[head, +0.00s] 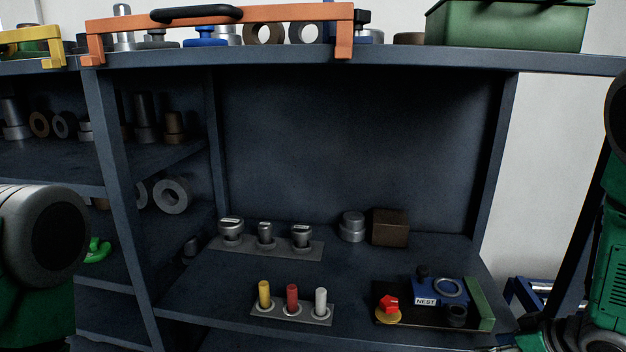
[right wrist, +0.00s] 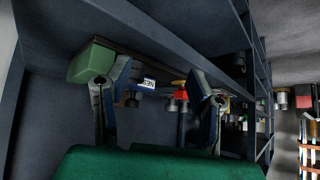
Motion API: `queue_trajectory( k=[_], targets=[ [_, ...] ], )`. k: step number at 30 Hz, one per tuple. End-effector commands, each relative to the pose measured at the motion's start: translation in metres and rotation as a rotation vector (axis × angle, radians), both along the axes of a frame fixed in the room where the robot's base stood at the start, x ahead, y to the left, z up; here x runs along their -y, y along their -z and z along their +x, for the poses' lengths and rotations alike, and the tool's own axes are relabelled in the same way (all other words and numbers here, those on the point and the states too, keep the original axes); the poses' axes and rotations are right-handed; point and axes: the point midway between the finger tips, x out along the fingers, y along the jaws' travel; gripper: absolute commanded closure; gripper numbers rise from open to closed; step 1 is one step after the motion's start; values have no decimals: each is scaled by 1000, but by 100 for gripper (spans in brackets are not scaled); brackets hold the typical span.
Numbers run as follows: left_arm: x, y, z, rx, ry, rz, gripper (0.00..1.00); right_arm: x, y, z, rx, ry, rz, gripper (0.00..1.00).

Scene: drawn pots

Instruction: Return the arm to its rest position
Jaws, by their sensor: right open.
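My right arm (head: 608,255) is green and black and stands at the right edge of the head view, beside the shelf. My right gripper (right wrist: 160,78) shows in the right wrist view with its two fingers wide apart and nothing between them. In that view the small blue nest block, with its white label (right wrist: 149,83), and a red part (right wrist: 180,95) appear beyond the fingers. My left arm (head: 40,235) shows at the left edge of the head view as a dark rounded link on green. The left gripper is out of view.
A dark shelf unit (head: 345,150) fills the middle. On its lower shelf stand a plate of grey knobs (head: 265,242), a holder with yellow, red and white pegs (head: 291,310), a brown block (head: 390,227) and a board with the blue nest (head: 440,290). A green bin (head: 508,25) is on top.

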Motion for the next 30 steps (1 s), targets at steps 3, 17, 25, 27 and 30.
queue_trajectory(
  k=[3,17,25,27,30],
  targets=[
    [0,23,-1,-1,1,-1,60,-24,53,-25,-66,52,-1,51],
    [1,108,-1,-1,0,0,60,-107,243,-237,-543,290,-163,51],
    [1,116,-1,-1,0,0,60,-110,257,-285,-649,319,-213,51],
    [1,116,-1,-1,1,0,60,-110,256,-285,-649,320,-214,51],
    [1,115,-1,0,1,-1,60,-112,255,-284,-648,320,-215,51]
  ],
)
